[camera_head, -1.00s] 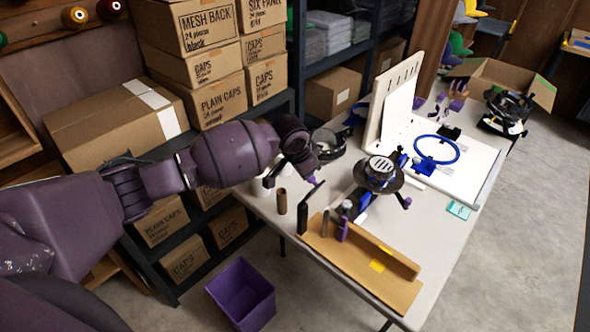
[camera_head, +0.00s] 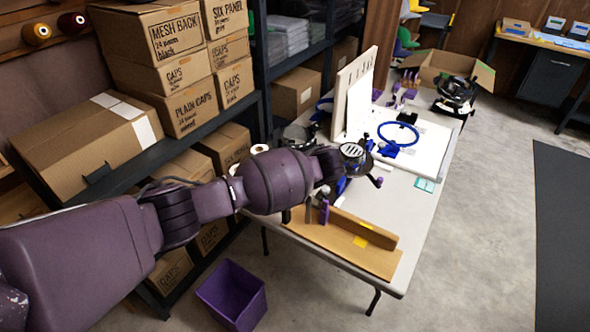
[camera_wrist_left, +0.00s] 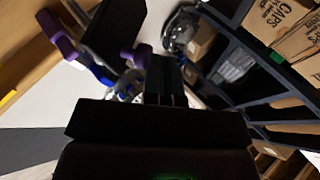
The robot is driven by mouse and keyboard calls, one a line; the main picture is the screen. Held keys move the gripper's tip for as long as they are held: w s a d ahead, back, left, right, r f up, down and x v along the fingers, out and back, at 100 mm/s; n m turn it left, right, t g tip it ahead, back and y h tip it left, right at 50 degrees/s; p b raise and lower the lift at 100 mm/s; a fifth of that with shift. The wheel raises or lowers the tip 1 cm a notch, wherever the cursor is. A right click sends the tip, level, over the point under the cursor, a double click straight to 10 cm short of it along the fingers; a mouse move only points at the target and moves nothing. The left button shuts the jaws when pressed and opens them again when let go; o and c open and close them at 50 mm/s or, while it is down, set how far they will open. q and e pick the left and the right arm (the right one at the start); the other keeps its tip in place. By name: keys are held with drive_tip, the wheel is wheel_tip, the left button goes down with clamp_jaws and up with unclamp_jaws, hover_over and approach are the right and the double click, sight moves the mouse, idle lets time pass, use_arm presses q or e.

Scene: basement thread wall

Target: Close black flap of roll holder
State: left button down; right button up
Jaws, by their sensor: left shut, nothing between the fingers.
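My left arm crosses the table from the left in the head view, and its forearm and wrist cover the spot around the roll holder. My left gripper (camera_wrist_left: 166,75) shows in the left wrist view as dark fingers, shut and empty. A flat black panel (camera_wrist_left: 113,25), possibly the flap, stands beyond the fingers and to their left; I cannot tell whether it touches them. In the head view I cannot make out the roll holder or the flap's angle behind my arm. My right gripper is not in view.
A wooden board (camera_head: 340,245) lies on the near end of the white table (camera_head: 425,205). A disc-topped device (camera_head: 352,152) stands beyond my wrist, with a blue hoop (camera_head: 398,134) farther back. Boxes on shelves (camera_head: 190,110) line the left; a purple bin (camera_head: 232,295) is on the floor.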

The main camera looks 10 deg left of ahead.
use_arm(q)
drive_tip(key=shift+s+d+f+t+y, duration=0.2)
drive_tip(key=shift+d+f+y, duration=0.1)
drive_tip(key=shift+d+y, duration=0.1)
drive_tip(key=shift+s+d+f+t+y, duration=0.1)
drive_tip(key=shift+d+f+t+y, duration=0.1)
drive_tip(key=shift+d+f+y, duration=0.15)
drive_tip(key=shift+s+d+f+m+t+y+b, duration=0.2)
drive_tip(key=shift+d+f+m+t+y+b, duration=0.4)
drive_tip(key=shift+y, duration=0.25)
drive_tip(key=shift+s+d+f+b, duration=0.2)
drive_tip(key=shift+d+f+b, duration=0.15)
drive_tip(key=shift+f, duration=0.25)
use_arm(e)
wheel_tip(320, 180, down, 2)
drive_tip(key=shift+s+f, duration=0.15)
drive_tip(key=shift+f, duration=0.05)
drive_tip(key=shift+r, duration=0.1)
use_arm(q)
drive_tip(key=p+v, duration=0.1)
drive_tip(key=v, duration=1)
drive_tip(key=shift+f, duration=0.15)
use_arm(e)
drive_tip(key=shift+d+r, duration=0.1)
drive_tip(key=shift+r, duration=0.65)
